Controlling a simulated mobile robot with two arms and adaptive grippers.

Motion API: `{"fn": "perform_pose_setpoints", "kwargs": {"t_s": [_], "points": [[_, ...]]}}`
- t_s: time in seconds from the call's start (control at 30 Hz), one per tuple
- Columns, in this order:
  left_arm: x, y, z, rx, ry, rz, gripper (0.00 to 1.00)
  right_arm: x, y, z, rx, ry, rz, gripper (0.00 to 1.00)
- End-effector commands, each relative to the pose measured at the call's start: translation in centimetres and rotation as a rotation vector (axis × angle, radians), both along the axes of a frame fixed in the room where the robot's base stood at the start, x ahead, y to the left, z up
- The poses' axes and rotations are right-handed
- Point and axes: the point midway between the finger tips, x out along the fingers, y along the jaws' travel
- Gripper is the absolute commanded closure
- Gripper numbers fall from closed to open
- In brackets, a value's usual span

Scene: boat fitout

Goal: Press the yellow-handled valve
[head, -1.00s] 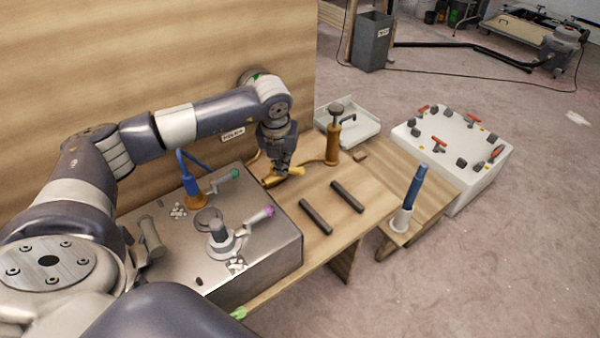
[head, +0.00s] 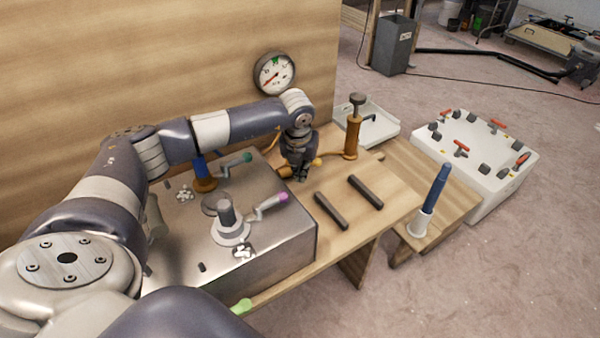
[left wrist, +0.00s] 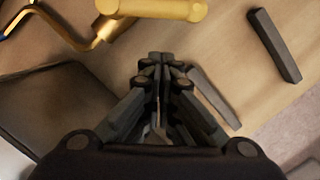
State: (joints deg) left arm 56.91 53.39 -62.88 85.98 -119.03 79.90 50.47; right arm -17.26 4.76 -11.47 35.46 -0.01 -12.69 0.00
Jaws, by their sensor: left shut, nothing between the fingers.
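The yellow valve handle (head: 317,161) shows in the head view beside my left gripper, partly hidden behind it. In the left wrist view the yellow handle (left wrist: 150,8) lies at the top edge, cut off by the frame, with a bent brass-coloured pipe (left wrist: 88,42) to its left. My left gripper (head: 302,178) points down over the wooden bench; in the left wrist view its fingers (left wrist: 160,58) are together and empty. They appear apart from the handle there, with bench wood between; their height above the bench is unclear. My right gripper is out of view.
A steel box (head: 295,245) with a crank and blue- and teal-handled fittings stands left of the gripper. Two dark bars (head: 330,211) lie on the bench (head: 352,230). A brass pump (head: 352,135) stands behind, and a gauge (head: 274,73) is on the wooden wall.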

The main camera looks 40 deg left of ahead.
Motion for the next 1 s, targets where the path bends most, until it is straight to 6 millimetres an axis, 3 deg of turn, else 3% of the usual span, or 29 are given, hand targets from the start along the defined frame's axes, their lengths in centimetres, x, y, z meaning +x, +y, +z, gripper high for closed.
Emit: {"fn": "perform_pose_setpoints", "kwargs": {"t_s": [0.1, 0.3, 1.0], "points": [[1.5, 0.5, -0.2, -0.001, -0.005, 0.001, 1.0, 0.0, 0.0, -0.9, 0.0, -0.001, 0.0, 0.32], [2.6, 0.9, -0.3, -0.001, -0.003, 0.0, 1.0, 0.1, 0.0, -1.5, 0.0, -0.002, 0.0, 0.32], [3.1, 0.9, -0.3, -0.002, -0.003, 0.047, 1.0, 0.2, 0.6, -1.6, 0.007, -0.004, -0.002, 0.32]]}}
